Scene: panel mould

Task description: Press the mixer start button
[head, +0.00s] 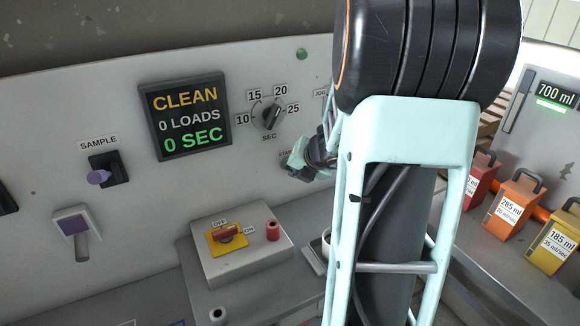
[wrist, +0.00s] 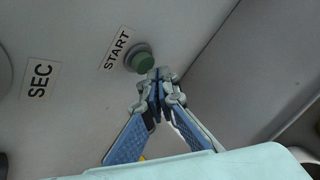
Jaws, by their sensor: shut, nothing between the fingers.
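The green START button (wrist: 144,62) sits in a grey ring on the pale panel in the wrist view, beside its START label (wrist: 116,48). My gripper (wrist: 158,76) is shut and empty. Its fingertips overlap the button's lower right edge in the wrist view; I cannot tell whether they touch it. In the head view my gripper (head: 297,160) is close to the panel below the seconds dial (head: 270,114), and the button is hidden behind it.
The display (head: 184,115) reads CLEAN, 0 LOADS, 0 SEC. A switch box (head: 250,255) with a red rotary handle (head: 225,232) stands below my gripper. Red, orange (head: 518,203) and yellow (head: 560,238) containers stand at the right.

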